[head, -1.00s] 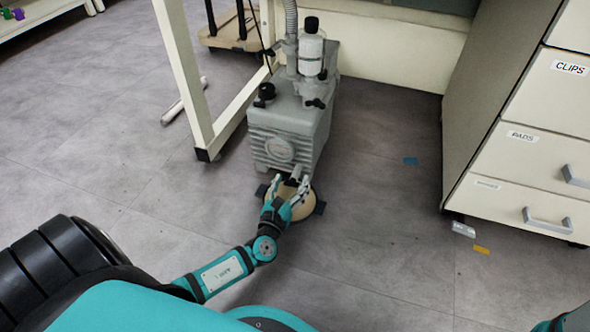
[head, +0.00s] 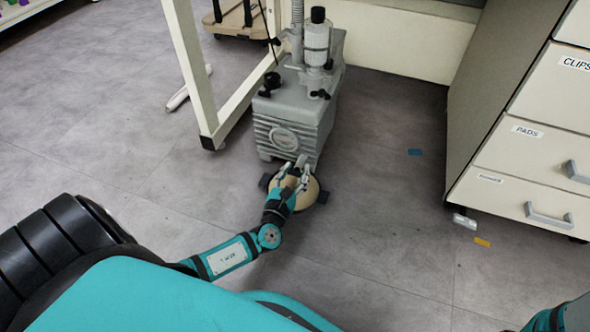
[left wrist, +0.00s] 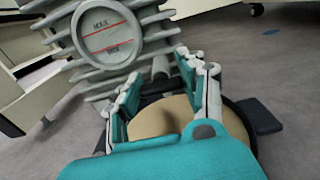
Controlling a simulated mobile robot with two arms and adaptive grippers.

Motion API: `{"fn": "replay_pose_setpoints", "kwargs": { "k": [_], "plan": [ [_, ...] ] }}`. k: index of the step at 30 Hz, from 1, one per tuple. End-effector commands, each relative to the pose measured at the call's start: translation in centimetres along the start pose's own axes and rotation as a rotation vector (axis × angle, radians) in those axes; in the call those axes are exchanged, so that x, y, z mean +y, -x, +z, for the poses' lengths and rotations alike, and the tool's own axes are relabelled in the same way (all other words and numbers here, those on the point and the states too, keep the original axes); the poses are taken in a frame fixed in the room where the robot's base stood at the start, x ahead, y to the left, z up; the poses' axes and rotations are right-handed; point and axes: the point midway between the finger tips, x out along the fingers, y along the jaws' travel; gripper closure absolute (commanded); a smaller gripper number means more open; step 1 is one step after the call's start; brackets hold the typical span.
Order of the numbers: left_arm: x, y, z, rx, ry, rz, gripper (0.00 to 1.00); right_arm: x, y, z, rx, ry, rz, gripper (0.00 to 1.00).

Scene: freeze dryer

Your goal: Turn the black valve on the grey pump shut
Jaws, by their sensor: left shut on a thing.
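The grey pump (head: 297,115) stands on the floor beside a white table leg, its ribbed front and round badge facing me. In the left wrist view, the pump's ribs and badge (left wrist: 108,38) fill the upper left. My left gripper (head: 294,172) is low at the pump's front, over a tan round pan. Its fingers (left wrist: 157,80) are shut on the black valve (left wrist: 156,88), a dark bar below a short grey spout; the fingers partly hide it. My right gripper is out of view.
The tan pan (head: 308,192) sits on a dark base under the gripper. A white drawer cabinet (head: 520,155) stands at the right. Small blue (head: 415,152) and orange (head: 482,242) pieces lie on the floor. Floor between pump and cabinet is mostly clear.

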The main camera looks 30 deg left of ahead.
Motion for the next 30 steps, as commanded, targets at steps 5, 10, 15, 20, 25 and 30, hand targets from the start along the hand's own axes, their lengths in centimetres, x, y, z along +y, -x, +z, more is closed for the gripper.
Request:
{"fn": "replay_pose_setpoints", "kwargs": {
  "k": [5,10,15,20,25,30],
  "plan": [
    [0.0,0.0,0.0,-0.001,-0.016,-0.001,0.92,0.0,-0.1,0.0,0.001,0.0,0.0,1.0],
    [0.0,0.0,0.0,-0.002,-0.015,0.0,0.49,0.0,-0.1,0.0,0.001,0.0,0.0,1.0],
    [0.0,0.0,0.0,-0.001,-0.015,0.0,0.35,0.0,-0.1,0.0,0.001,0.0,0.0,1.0],
    [0.0,0.0,0.0,-0.001,-0.014,0.0,0.35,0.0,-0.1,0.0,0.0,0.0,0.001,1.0],
    [0.0,0.8,-0.1,0.001,-0.015,-0.001,0.35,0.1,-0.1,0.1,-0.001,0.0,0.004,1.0],
    [0.0,3.9,-0.1,0.003,-0.016,-0.002,0.35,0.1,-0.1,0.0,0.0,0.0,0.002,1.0]
  ]
}}
